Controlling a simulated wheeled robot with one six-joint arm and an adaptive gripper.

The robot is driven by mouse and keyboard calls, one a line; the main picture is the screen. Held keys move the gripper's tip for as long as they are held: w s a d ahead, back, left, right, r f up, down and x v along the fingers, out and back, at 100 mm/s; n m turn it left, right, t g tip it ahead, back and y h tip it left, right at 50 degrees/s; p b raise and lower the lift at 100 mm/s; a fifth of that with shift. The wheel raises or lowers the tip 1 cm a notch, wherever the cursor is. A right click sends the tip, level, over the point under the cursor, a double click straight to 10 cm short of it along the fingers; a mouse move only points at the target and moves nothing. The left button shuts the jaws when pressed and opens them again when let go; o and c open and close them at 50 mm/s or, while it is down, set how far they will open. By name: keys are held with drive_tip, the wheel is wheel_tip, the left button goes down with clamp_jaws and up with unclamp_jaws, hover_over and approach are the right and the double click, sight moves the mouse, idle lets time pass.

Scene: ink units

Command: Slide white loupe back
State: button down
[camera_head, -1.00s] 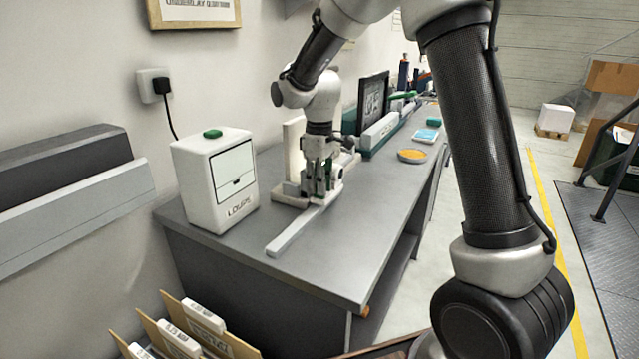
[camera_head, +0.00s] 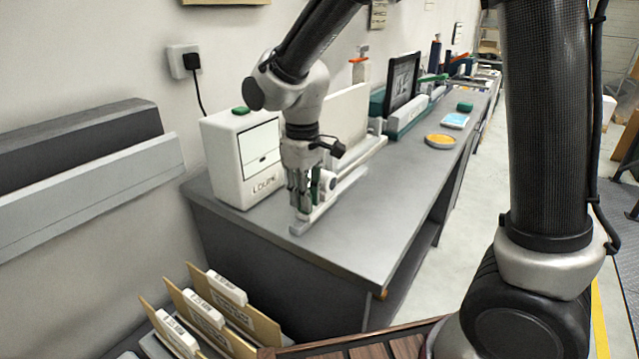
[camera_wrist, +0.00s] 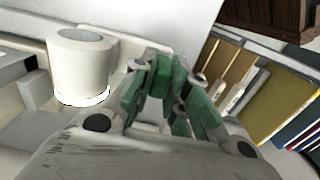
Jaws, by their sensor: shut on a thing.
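The white loupe (camera_wrist: 80,62) looks like a short white cylinder in the wrist view, just left of my fingers. In the head view its white body (camera_head: 328,181) shows just right of my fingers, on a pale rail (camera_head: 348,183) along the bench. My gripper (camera_head: 303,203) points down at the near end of this rail. Its green-padded fingers (camera_wrist: 160,88) are closed together beside the cylinder; the gripped part is mostly hidden by them.
A white box lettered LOUPE (camera_head: 228,170) stands close left of my gripper. A white upright panel (camera_head: 345,115) stands behind. A yellow dish (camera_head: 440,141) lies farther along the grey bench (camera_head: 370,225). Files (camera_head: 215,310) stand below the near edge.

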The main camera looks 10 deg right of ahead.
drive_tip(key=shift+s+a, duration=0.6)
drive_tip(key=shift+s, duration=0.05)
drive_tip(key=c, duration=1.4)
unclamp_jaws()
drive_tip(key=shift+a, duration=0.1)
wheel_tip(320, 180, up, 12)
